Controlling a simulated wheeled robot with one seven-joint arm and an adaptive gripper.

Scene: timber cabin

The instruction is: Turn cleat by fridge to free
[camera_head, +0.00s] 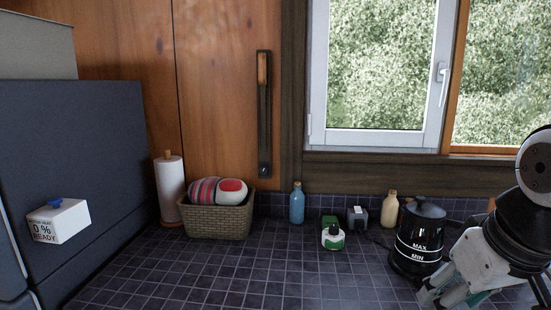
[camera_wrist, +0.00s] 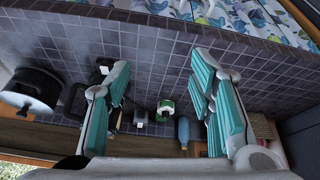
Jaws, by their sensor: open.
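A dark upright strip with a wooden grip (camera_head: 263,69) at its top and a round pivot (camera_head: 264,169) at its foot is fixed to the wooden wall panel, right of the fridge (camera_head: 85,170). It looks like the cleat and stands vertical. I cannot make it out in the wrist view. My gripper (camera_head: 450,290) is low at the right in the head view, beside the kettle and well away from the strip. In the wrist view my gripper (camera_wrist: 160,72) has its teal fingers spread wide with nothing between them.
A black kettle (camera_head: 418,240) stands close to my gripper. Along the back of the tiled counter (camera_head: 270,280) are a blue bottle (camera_head: 297,206), a green-and-white jar (camera_head: 333,238), a basket (camera_head: 220,222) and a paper roll (camera_head: 170,190). A white box (camera_head: 60,222) with a blue knob is on the fridge. The counter's front middle is clear.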

